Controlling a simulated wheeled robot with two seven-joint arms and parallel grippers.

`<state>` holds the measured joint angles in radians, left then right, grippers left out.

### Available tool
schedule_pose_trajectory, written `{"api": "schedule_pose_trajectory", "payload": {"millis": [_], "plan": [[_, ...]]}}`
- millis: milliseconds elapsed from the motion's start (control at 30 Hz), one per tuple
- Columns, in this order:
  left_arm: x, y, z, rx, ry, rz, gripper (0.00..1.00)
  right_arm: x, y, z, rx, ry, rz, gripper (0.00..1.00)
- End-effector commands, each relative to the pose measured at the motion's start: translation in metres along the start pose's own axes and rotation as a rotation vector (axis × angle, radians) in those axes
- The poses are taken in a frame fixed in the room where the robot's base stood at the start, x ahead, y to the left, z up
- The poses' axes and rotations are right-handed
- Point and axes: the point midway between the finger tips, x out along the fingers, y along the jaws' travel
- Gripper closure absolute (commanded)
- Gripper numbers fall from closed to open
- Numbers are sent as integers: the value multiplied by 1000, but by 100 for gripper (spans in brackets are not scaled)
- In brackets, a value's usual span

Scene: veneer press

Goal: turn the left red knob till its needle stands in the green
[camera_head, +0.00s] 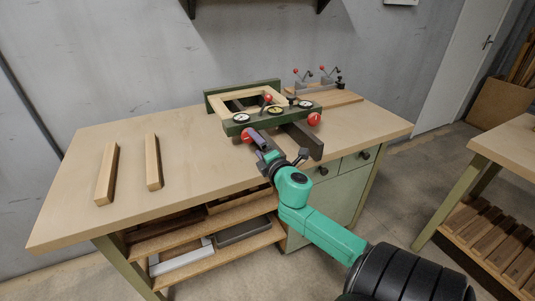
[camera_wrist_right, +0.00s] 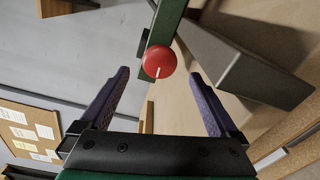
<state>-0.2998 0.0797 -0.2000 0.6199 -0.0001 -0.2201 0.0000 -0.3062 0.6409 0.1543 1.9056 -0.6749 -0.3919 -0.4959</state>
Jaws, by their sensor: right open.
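The left red knob (camera_head: 247,136) is on the front of the green press (camera_head: 228,128), below the left dial (camera_head: 241,118). The dial is white-faced, and its needle is too small to read. My right gripper (camera_head: 276,148) is open in front of the press, close to this knob. In the right wrist view a round red knob (camera_wrist_right: 159,61) with a white mark shows between the two purple fingertips of my gripper (camera_wrist_right: 158,76). The fingers stand apart on either side and I see no contact. My left gripper is not in view.
Two wooden strips lie on the bench (camera_head: 200,160) at left. Clamps (camera_head: 325,78) stand behind.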

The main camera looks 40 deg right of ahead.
Motion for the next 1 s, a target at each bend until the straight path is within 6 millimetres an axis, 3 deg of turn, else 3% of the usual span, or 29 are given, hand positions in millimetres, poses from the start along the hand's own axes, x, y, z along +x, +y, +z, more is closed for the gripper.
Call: {"api": "schedule_pose_trajectory", "payload": {"millis": [200,333,1000], "plan": [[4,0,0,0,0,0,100,-56,-3,0,1,0,-4,4],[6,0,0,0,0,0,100,-75,-2,0,0,-1,-2,4],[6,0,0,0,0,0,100,-79,0,0,-1,0,-1,4]]}}
